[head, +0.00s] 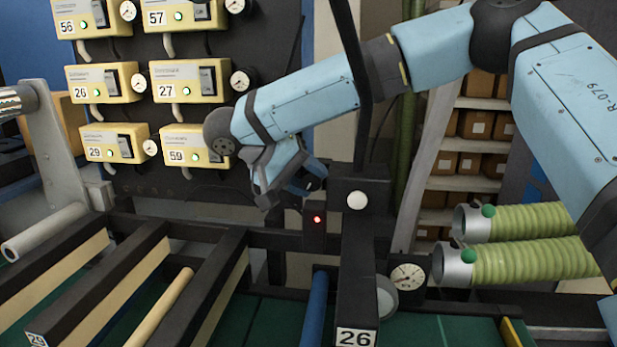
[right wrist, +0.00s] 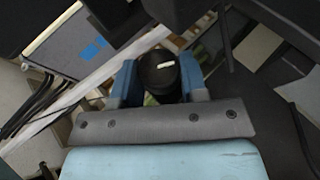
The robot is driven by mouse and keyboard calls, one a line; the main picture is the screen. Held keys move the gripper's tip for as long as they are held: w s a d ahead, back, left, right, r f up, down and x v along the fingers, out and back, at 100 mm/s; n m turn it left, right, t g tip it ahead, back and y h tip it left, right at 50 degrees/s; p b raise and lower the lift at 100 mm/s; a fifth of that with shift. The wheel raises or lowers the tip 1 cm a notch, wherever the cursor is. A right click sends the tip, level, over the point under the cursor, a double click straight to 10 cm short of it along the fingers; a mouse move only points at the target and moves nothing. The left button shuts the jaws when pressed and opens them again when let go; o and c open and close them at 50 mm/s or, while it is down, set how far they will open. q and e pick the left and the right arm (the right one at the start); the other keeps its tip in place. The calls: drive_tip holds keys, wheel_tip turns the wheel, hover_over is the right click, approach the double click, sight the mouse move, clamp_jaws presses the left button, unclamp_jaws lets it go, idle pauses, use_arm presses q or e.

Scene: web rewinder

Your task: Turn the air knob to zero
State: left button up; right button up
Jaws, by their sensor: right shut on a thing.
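The air knob (right wrist: 160,74) is round and black with a white mark on its face. In the right wrist view it sits between the two blue fingers of my right gripper (right wrist: 159,84), which is shut on it. In the head view my right gripper (head: 306,181) is at the left side of a black post, and the knob cannot be made out behind the fingers. A round white-faced gauge (head: 407,277) is lower right of the gripper; its reading is too small to tell. My left gripper is not in view.
A red light (head: 317,219) and a white round button (head: 357,200) are close to the gripper. Yellow control boxes (head: 182,82) with dials stand behind, left. Green ribbed hoses (head: 530,222) are at right. Dark rails (head: 95,285) and rollers fill the lower left.

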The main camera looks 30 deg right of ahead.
idle(0.4)
drive_tip(key=o, duration=0.9)
drive_tip(key=b+v, duration=0.1)
drive_tip(key=v, duration=1.3)
drive_tip(key=shift+a+f+b, duration=0.1)
drive_tip(key=shift+f+b, duration=0.1)
drive_tip(key=shift+b, duration=0.1)
